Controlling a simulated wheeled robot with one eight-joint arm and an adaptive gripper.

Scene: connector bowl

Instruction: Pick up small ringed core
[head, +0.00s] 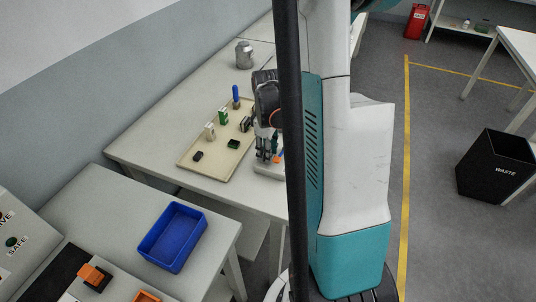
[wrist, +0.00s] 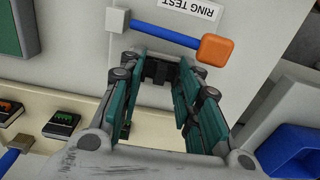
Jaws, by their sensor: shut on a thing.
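My gripper (wrist: 155,75) points down over a pale board (wrist: 240,30) marked RING TEST in the wrist view. Its teal-padded fingers stand apart, with a small dark piece (wrist: 158,69) between their tips; I take this for the ringed core, but its rings cannot be made out. In the head view my gripper (head: 267,158) is at the right edge of the tan tray (head: 186,163), over the pale board. The piece it holds is not clear there. A blue rod (wrist: 165,34) with an orange block (wrist: 215,49) at one end and a pale block at the other lies just beyond the fingertips.
A metal canister (head: 244,54) stands behind. An empty blue bin (head: 172,236) sits on the nearer table.

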